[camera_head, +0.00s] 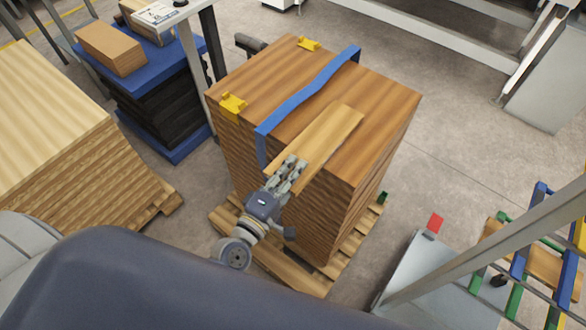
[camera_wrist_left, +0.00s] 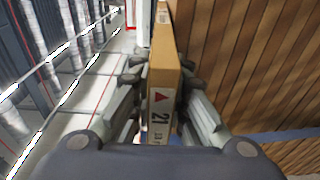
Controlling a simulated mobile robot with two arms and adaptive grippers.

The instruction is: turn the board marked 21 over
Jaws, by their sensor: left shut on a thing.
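The board marked 21 (camera_wrist_left: 160,118) shows its narrow edge in the left wrist view, with a red triangle above the number. In the head view the board (camera_head: 328,133) is a long, lighter strip at the near side of the top of a tall stack of brown boards (camera_head: 385,95). Whether it rests on the stack or is slightly raised is hard to tell. My left gripper (camera_head: 291,172) is shut on its near end. In the left wrist view the fingers (camera_wrist_left: 160,85) sit on either side of the board. My right gripper is not in view.
A blue strap (camera_head: 310,90) crosses the stack beside the board. The stack stands on a wooden pallet (camera_head: 300,272). Another board stack (camera_head: 50,120) is at left. A rack with coloured bars (camera_head: 518,265) is at lower right.

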